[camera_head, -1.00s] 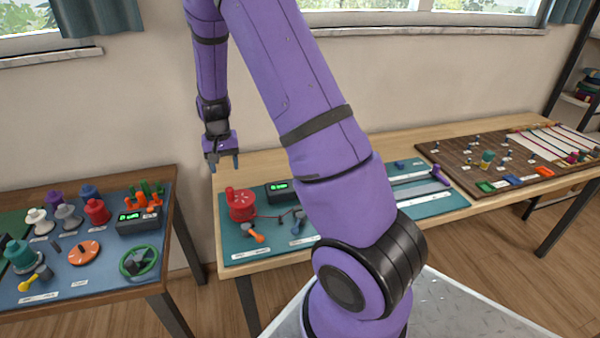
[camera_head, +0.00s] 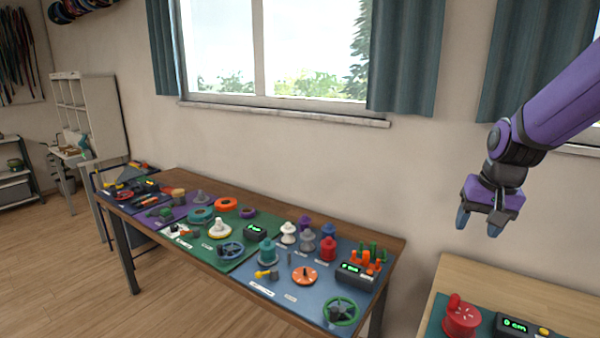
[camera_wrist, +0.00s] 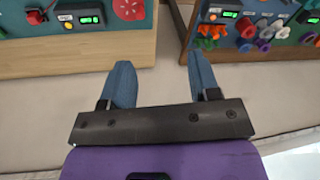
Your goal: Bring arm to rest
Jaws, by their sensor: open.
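My purple arm comes in from the right edge in the head view. My gripper (camera_head: 479,226) hangs at the right in front of the wall, pointing down, above the gap between the two tables. Its two blue-grey fingers are apart with nothing between them. In the wrist view my gripper (camera_wrist: 158,75) also shows open and empty, with pale wall between the fingers.
A long dark wood table (camera_head: 395,250) carries several spools, wheels and small devices on coloured mats. A lighter wood table (camera_head: 470,270) at the lower right holds a red reel (camera_head: 461,318) and a display box (camera_head: 512,325). Open floor (camera_head: 190,305) lies at the front left.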

